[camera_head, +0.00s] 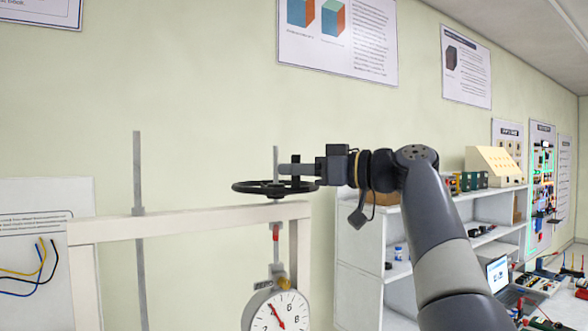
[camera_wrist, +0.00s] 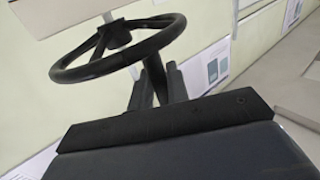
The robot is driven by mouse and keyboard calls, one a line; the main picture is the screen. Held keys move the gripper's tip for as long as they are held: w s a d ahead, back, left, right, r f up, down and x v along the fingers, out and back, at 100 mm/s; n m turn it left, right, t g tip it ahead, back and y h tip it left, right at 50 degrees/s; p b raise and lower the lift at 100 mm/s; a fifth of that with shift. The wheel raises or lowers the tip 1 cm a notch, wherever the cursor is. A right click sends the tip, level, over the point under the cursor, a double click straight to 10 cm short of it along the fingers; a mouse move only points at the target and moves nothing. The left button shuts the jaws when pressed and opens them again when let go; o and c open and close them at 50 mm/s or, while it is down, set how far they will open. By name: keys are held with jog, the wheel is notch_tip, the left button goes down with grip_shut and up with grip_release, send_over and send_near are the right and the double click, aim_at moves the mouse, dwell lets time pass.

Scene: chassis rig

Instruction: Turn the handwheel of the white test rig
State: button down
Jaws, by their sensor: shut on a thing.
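The black handwheel (camera_head: 252,187) lies flat on top of the white test rig (camera_head: 190,222), around an upright grey rod. A round dial gauge (camera_head: 277,318) hangs below it from the rig's crossbeam. My gripper (camera_head: 290,171) reaches in from the right at the wheel's right side and is shut on the handwheel. In the wrist view the handwheel (camera_wrist: 68,74) fills the upper middle with its hub and spokes showing. The gripper fingers (camera_wrist: 160,85) meet its near rim there. The exact contact is partly hidden by the fingers.
A second upright rod (camera_head: 138,175) stands at the rig's left. A white shelf unit (camera_head: 360,262) with small items stands behind my arm at the right. A laptop (camera_head: 498,273) and electronics lie on a bench at the far right. The space above the wheel is clear.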

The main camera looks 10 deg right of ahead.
jog(key=shift+d+r, duration=0.1)
jog(key=c, duration=1.4)
grip_release()
jog(key=shift+w, duration=0.15)
jog(key=shift+c, duration=0.2)
jog(key=b+v, duration=0.2)
jog(key=v, duration=0.8)
jog(key=shift+s+d, duration=0.3)
jog(key=shift+s, duration=0.05)
jog(key=p+x, duration=0.2)
jog(key=x, duration=0.8)
jog(key=shift+w+a, duration=0.3)
jog(key=shift+a, duration=0.15)
